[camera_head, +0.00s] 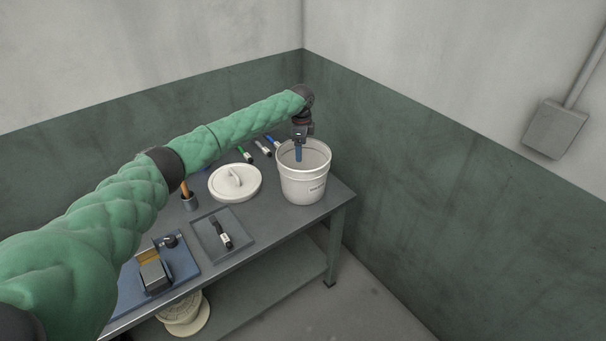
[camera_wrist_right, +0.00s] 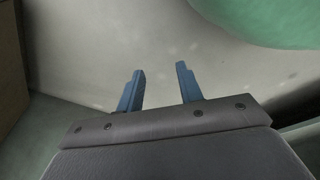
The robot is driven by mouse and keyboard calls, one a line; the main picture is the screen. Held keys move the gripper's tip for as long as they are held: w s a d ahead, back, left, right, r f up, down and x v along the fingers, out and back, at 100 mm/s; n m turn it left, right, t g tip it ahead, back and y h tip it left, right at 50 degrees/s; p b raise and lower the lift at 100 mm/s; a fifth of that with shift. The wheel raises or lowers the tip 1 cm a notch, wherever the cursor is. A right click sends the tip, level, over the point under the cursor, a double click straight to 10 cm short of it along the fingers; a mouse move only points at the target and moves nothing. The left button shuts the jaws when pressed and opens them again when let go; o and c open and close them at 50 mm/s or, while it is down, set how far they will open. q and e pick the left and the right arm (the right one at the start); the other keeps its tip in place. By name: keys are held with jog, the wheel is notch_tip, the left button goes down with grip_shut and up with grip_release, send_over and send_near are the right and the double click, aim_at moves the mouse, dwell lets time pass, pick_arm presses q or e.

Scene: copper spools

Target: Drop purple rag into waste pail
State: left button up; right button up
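The white waste pail (camera_head: 303,188) stands upright and uncovered at the right end of the workbench in the head view. My left gripper (camera_head: 298,154) points down over the pail, its blue fingers inside the mouth outline. The fingers overlap in this view, so I cannot tell their opening. I see no purple rag in them; the pail's floor is hidden. A small bluish patch (camera_head: 206,164) shows beside my left arm, mostly covered, and I cannot tell what it is. My right gripper (camera_wrist_right: 160,90) is open and empty in the right wrist view, outside the head view.
A white lid (camera_head: 235,193) lies left of the pail. A grey tray (camera_head: 243,239) holds a dark tool (camera_head: 221,235). A blue mat (camera_head: 186,266) with a block is near the front left. Green walls (camera_head: 400,160) close off the back and right.

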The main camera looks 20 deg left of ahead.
jog(key=shift+s+f, duration=0.1)
pick_arm(q)
notch_tip(320, 180, up, 8)
jog(key=b, duration=0.3)
jog(key=shift+f, duration=0.15)
pick_arm(e)
jog(key=w+a+r, duration=0.3)
jog(key=r, duration=0.2)
jog(key=shift+w, duration=0.25)
